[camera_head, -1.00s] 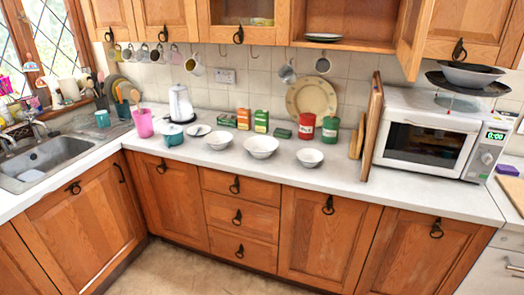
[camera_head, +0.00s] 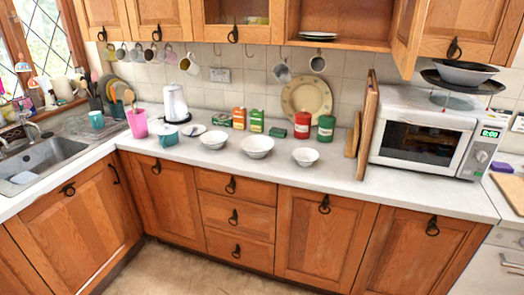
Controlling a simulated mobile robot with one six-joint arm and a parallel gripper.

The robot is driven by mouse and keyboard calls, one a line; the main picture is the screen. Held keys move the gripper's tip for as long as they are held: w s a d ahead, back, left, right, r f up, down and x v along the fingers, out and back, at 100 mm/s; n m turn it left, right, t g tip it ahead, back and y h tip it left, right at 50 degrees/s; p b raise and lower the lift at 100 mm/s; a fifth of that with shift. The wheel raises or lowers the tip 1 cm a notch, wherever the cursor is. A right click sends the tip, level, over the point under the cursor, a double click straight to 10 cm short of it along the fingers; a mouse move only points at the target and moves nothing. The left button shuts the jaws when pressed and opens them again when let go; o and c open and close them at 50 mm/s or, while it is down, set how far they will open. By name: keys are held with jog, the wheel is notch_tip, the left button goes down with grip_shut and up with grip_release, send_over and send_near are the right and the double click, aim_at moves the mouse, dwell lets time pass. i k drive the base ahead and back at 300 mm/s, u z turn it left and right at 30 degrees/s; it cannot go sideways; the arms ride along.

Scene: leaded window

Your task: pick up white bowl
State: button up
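Several white bowls are in view. Three stand upright in a row on the white counter: a left bowl (camera_head: 214,140), a middle bowl (camera_head: 257,147) that looks the largest, and a right bowl (camera_head: 305,157). The pictures do not show which one the task means. The three counter bowls look empty. My gripper is not in view.
Behind the bowls stand a red canister (camera_head: 302,125), a green canister (camera_head: 326,128) and small boxes. A blue-green pot (camera_head: 168,136) and pink cup (camera_head: 137,123) are left. Wooden boards (camera_head: 368,124) and the microwave (camera_head: 419,134) bound the right. The counter front is clear.

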aim_at(257, 146)
jog(key=z, duration=0.55)
jog(key=i, duration=1.2)
jog(key=z, duration=0.1)
jog(key=k, duration=0.2)
jog(key=u, duration=2.9)
